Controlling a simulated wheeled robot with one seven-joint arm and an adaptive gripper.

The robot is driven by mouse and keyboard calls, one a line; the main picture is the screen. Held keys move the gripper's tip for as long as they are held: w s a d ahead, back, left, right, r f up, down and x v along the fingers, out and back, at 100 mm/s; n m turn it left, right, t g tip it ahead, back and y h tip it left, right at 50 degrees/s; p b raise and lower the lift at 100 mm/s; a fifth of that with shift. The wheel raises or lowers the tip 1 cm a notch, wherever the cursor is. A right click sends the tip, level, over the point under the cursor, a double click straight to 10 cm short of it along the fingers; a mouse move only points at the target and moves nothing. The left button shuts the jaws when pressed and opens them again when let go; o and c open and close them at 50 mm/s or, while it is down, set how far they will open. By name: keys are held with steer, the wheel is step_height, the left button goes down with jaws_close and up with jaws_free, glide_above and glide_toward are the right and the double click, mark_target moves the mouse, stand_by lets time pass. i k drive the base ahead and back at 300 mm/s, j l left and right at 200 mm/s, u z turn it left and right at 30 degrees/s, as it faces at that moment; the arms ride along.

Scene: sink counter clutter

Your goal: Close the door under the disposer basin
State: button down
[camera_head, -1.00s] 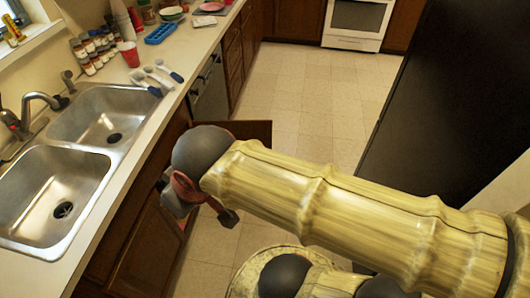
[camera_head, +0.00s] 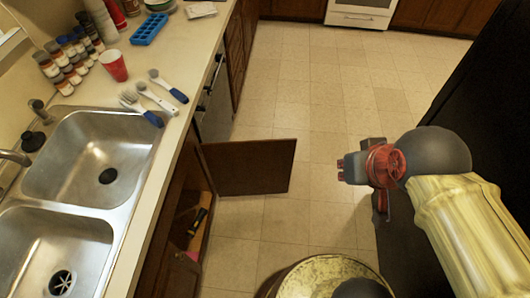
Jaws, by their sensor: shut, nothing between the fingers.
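A brown cabinet door (camera_head: 248,166) stands swung wide open from the counter front, jutting right into the aisle. The open cabinet below the sink shows a dark interior with a yellow-and-black item (camera_head: 197,222) inside. A second, nearer cabinet door (camera_head: 178,275) is seen steeply from above; I cannot tell whether it is fully closed. The sink has a far basin (camera_head: 65,160) with a dark drain and a near basin (camera_head: 50,235) with a star-patterned drain. My gripper (camera_head: 350,168) is shut and empty, right of the open door and apart from it.
Brushes (camera_head: 155,97), a red cup (camera_head: 113,65), spice jars (camera_head: 62,70) and a blue tray (camera_head: 149,28) sit on the counter. A tall black surface (camera_head: 450,90) borders the aisle on the right. Tiled floor (camera_head: 310,100) is clear beyond the door.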

mark_target(257, 167)
steer(key=i+l+z, duration=0.3)
steer(key=i+z, duration=0.15)
steer(key=i, duration=0.35)
steer(key=i+z, duration=0.45)
steer(key=i, duration=0.35)
steer(key=i+j+u, duration=0.15)
steer(key=i+u, duration=0.25)
steer(key=i, duration=0.2)
steer(key=i+u, duration=0.45)
steer(key=i, duration=0.2)
steer(key=i+l+u, duration=0.4)
steer(key=i, duration=0.2)
steer(key=u, duration=0.45)
steer(key=i+u, duration=0.1)
steer(key=u, duration=0.75)
steer(key=i+l+u, duration=0.1)
steer(key=u, duration=2.45)
steer(key=k+u, duration=0.1)
steer(key=u, duration=0.3)
steer(key=k+u, duration=0.15)
steer(key=u, duration=0.3)
